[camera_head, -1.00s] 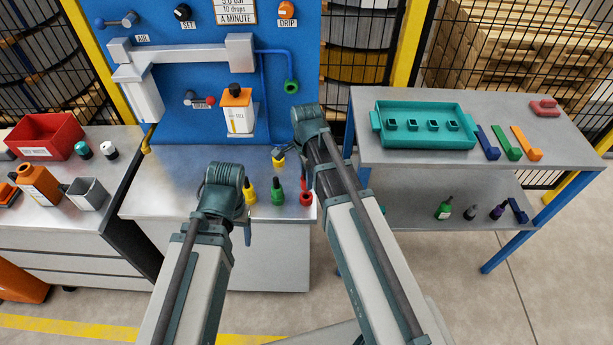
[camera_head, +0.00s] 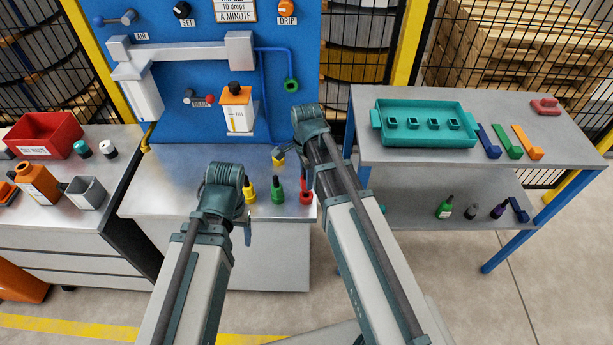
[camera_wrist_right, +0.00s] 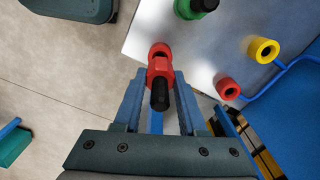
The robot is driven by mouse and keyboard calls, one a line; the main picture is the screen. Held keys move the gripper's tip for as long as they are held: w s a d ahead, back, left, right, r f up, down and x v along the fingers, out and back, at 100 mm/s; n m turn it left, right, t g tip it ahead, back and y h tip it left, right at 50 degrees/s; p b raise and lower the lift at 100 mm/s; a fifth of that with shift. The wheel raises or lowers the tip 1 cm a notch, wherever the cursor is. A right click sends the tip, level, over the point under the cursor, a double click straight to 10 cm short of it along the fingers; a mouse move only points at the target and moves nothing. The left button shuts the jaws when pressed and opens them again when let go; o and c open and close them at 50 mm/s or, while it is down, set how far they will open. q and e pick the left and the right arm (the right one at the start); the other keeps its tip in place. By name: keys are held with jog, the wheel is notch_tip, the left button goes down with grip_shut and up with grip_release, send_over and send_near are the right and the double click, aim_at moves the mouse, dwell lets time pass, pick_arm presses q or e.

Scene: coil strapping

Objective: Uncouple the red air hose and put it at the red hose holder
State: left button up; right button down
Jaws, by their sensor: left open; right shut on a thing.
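The right wrist view shows my right gripper (camera_wrist_right: 160,85) shut on a red fitting (camera_wrist_right: 158,66) with a black top, between its two blue fingers. The fitting is over or at the corner of the metal bench, where the red piece (camera_head: 306,193) also shows in the head view, partly behind my right arm. I cannot tell whether it is still seated. A red ring (camera_wrist_right: 228,88) lies beside the blue panel, to the right of the gripper. My left gripper (camera_head: 248,236) is open and empty in front of the bench, mostly hidden by its arm.
A green fitting (camera_head: 278,191) and a yellow fitting (camera_head: 249,190) stand left of the red one. A side table (camera_head: 380,154) carries a teal tray (camera_head: 430,137) and coloured hooks. The bench's left part is clear.

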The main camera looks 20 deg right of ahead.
jog(key=shift+f+b, duration=0.25)
jog(key=shift+b, duration=0.05)
jog(key=shift+f+b, duration=1.65)
jog(key=shift+f, duration=0.05)
jog(key=shift+c, duration=1.9)
grip_release()
jog(key=shift+r, duration=0.15)
jog(key=shift+r, duration=0.1)
notch_tip(320, 180, up, 14)
jog(key=p, duration=1.4)
jog(key=shift+f, duration=0.2)
